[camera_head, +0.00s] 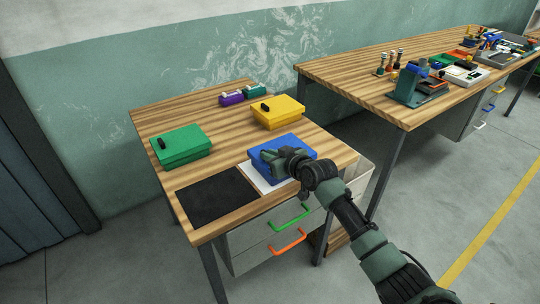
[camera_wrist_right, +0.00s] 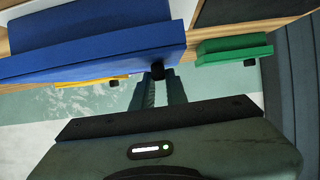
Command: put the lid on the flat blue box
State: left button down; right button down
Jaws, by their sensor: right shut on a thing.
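The flat blue box (camera_head: 296,143) is at the front right of the near table, over a white sheet. My right gripper (camera_head: 270,156) comes in from the right and covers part of its top. In the right wrist view, which looks upside down, the blue lid (camera_wrist_right: 80,52) is a wide slab with the blue body (camera_wrist_right: 90,14) showing past it. The right gripper (camera_wrist_right: 157,76) is shut on the lid's black knob (camera_wrist_right: 157,69). Whether the lid rests fully on the body or sits slightly above it, I cannot tell. My left gripper is not in view.
A green box (camera_head: 181,146) stands left and a yellow box (camera_head: 277,112) behind, both with black knobs. A dark mat (camera_head: 215,197) lies beside the white sheet (camera_head: 261,182). A second table (camera_head: 345,75) holds tools.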

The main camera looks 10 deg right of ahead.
jog(key=c, duration=1.3)
grip_release()
jog(key=shift+c, duration=0.2)
